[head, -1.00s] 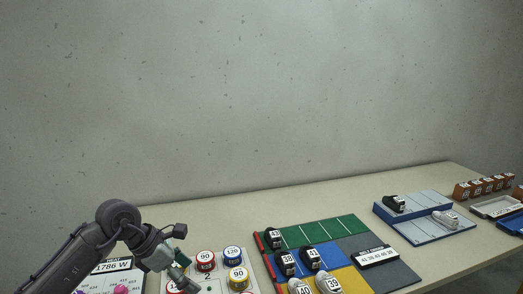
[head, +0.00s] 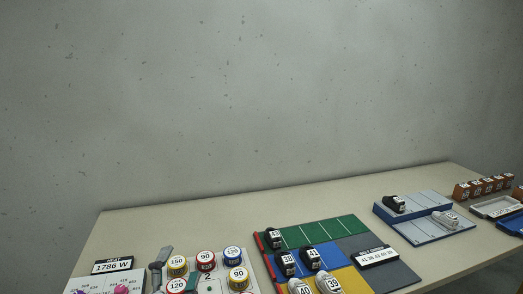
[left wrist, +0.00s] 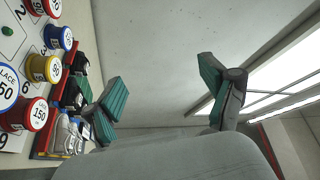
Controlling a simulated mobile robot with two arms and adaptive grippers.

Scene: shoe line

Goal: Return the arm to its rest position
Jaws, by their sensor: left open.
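My left gripper (head: 160,267) shows only in part at the bottom left of the head view, beside the numbered cans. In the left wrist view its two teal-padded fingers (left wrist: 160,88) stand wide apart with nothing between them; grey wall shows behind. Most of my left arm is out of the head view. My right gripper is in neither view.
Numbered cans (head: 205,261) stand on a white board close to the left gripper. A coloured mat (head: 317,235) with several shoes lies right of them. A blue rack (head: 411,207) stands farther right. A 1786 W sign (head: 112,265) is at left.

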